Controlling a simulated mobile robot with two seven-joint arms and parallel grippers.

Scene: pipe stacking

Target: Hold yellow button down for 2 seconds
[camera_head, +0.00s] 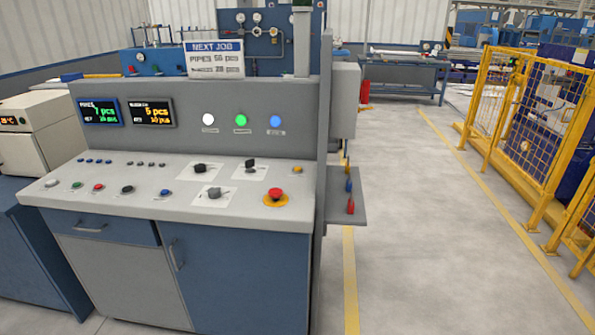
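A small yellow button (297,169) is on the right end of the grey sloped top of the control console (170,208). A red mushroom button (276,193) on a yellow round base sits in front of it, a little to the left. Neither of my grippers is in the head view, and nothing touches the yellow button. The button is too small in view to tell whether it is pressed.
Black rotary switches (200,168) are left of the yellow button. A row of buttons, with a green one (77,185) and a blue one (165,193), lines the front. White, green and blue lamps (241,120) glow. Open floor (430,250) and yellow fencing (510,130) are to the right.

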